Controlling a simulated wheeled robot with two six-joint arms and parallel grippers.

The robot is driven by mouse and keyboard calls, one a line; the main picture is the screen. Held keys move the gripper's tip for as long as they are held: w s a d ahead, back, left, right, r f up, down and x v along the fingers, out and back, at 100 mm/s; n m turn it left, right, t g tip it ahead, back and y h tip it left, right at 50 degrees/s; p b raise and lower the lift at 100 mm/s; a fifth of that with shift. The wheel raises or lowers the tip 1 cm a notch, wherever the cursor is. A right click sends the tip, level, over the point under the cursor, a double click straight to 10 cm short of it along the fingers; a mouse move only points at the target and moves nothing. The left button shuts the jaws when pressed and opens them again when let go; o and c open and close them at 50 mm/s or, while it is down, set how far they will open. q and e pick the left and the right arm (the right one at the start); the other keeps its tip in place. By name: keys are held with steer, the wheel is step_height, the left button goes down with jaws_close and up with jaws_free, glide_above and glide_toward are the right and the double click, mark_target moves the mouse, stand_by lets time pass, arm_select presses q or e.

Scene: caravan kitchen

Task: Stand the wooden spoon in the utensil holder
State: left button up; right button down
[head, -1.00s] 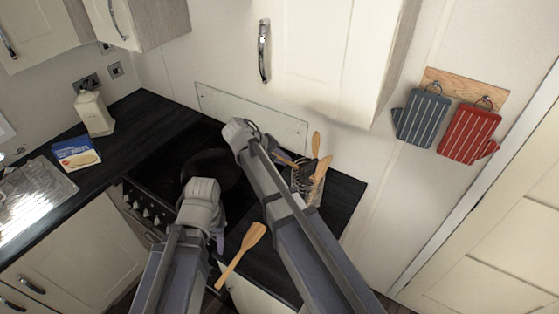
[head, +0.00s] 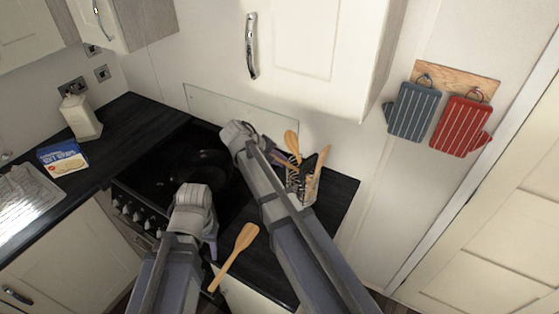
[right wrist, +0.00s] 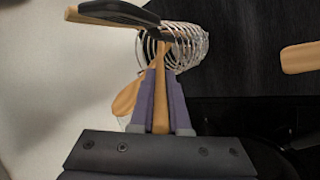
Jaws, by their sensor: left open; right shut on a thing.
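The wire utensil holder (head: 309,191) stands on the dark worktop with wooden and black utensils in it; its coils also show in the right wrist view (right wrist: 190,45). My right gripper (head: 280,156) is beside the holder, partly hidden by its own arm. In the right wrist view its fingers are shut on the wooden spoon's handle (right wrist: 160,112), whose far end reaches the holder's mouth. I cannot tell how deep it sits; its head is not clearly visible. My left gripper (head: 213,248) is open and empty, low beside a wooden spatula.
The wooden spatula (head: 236,254) lies at the worktop's front. A wooden head (head: 291,141) and a black utensil (right wrist: 120,13) rise around the holder. The wall cupboard (head: 310,45) overhangs the back.

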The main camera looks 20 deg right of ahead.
steer(key=c, duration=0.8)
jaws_free()
steer(key=shift+a+r+p, duration=0.4)
steer(key=shift+r+p, duration=0.2)
steer(key=shift+p, duration=0.05)
steer(key=p+v, duration=0.4)
steer(key=v, duration=0.2)
steer(key=shift+s+a+p, duration=0.1)
steer(key=shift+a+p, duration=0.05)
steer(key=shift+p, duration=0.2)
steer(key=shift+a, duration=0.1)
